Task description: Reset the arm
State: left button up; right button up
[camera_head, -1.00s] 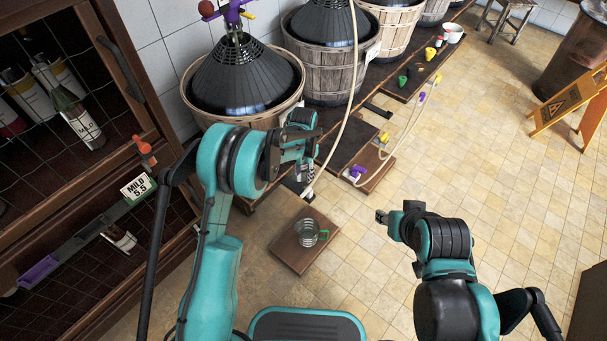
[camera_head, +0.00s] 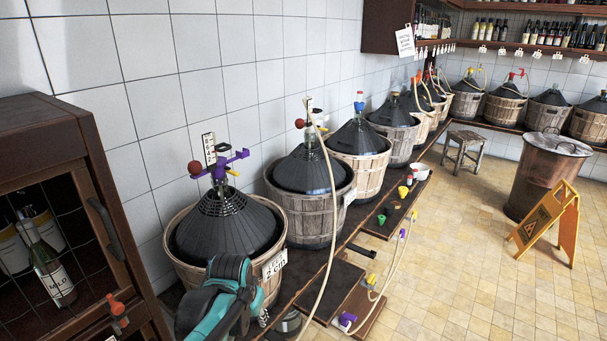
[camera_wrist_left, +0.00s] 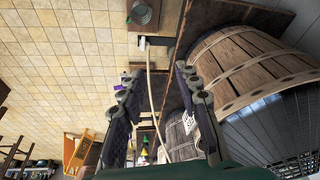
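My left arm (camera_head: 222,298) rises at the bottom of the head view, in front of the nearest demijohn basket (camera_head: 188,272). In the left wrist view my left gripper (camera_wrist_left: 158,76) has its two dark fingers spread apart, with nothing between them. Behind the gap lie a pale hose (camera_wrist_left: 153,105) and the tiled floor. A wooden basket (camera_wrist_left: 245,65) stands to the right of the fingers in that view; I cannot tell the exact distance. My right arm and right gripper are not in view.
Demijohns in baskets, including a second one (camera_head: 312,217), line the wall. A wine cabinet (camera_head: 45,150) stands at left. A yellow caution sign (camera_head: 548,222), copper vat (camera_head: 541,175) and stool (camera_head: 465,147) stand beyond. The tiled floor (camera_head: 450,265) has free room.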

pick_arm(q)
jog(key=s+a+r+n+t, duration=0.1)
jog(key=s+a, duration=0.1)
jog(key=s, duration=0.6)
jog(key=s+a+r+n+t, duration=0.1)
jog(key=s+a+n+t, duration=0.1)
jog(key=s, duration=0.6)
jog(key=shift+a+t, duration=0.3)
jog(key=shift+a, duration=0.35)
